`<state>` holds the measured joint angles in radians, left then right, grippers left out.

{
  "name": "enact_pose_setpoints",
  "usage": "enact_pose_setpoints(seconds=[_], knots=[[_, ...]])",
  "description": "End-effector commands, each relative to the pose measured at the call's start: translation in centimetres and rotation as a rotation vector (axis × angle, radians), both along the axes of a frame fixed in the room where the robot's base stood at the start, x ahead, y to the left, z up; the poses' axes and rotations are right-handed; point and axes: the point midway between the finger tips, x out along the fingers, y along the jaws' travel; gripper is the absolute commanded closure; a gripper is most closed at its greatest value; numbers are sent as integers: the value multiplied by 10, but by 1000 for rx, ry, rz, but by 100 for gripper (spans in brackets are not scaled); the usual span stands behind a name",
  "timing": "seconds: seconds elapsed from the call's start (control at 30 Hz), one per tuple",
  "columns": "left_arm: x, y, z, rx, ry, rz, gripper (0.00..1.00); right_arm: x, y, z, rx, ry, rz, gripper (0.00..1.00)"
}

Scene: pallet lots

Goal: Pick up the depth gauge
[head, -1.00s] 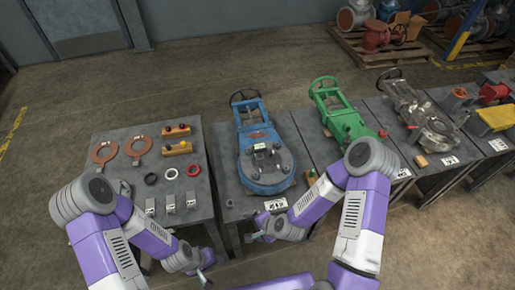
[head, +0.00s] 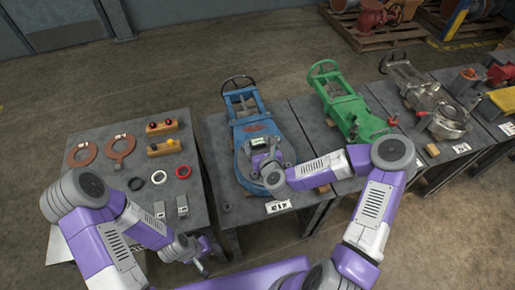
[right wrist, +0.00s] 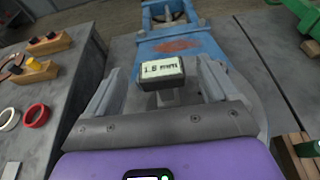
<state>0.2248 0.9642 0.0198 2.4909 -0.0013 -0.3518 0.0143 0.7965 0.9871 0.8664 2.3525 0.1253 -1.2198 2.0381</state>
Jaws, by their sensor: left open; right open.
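The depth gauge (head: 259,143) is a small dark block with a lit display, standing on the round flange of the blue valve (head: 240,104). In the right wrist view the gauge (right wrist: 162,70) reads 1.8 mm, and its stem goes down between my fingers. My right gripper (head: 262,158) is open, with one finger on each side of the gauge; I cannot tell whether they touch it. The right gripper (right wrist: 160,92) hides the gauge's lower part. My left gripper (head: 207,257) is open and empty, low in front of the left table.
The left table (head: 90,192) holds copper rings (head: 120,146), wooden blocks with knobs (head: 163,147), black, white and red rings (head: 183,172) and metal blocks. A green valve (head: 345,105) and a grey valve (head: 435,110) lie on tables to the right. A label (head: 279,206) lies at the front edge.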

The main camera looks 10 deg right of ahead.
Motion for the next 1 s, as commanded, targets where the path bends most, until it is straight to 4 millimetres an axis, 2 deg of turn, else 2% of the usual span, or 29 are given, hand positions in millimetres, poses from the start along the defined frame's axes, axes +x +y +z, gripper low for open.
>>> enact_pose_setpoints(seconds=[0.17,0.3,0.6,1.0], knots=[[0,0,-15,0,0,0,57,24,0,-19,-1,1,0,13],[0,0,-18,0,0,0,57,38,0,-22,-1,2,1,13],[0,0,-17,0,0,0,57,42,1,-22,-1,3,3,13],[0,0,-17,0,0,0,57,42,1,-22,-2,3,3,74]])
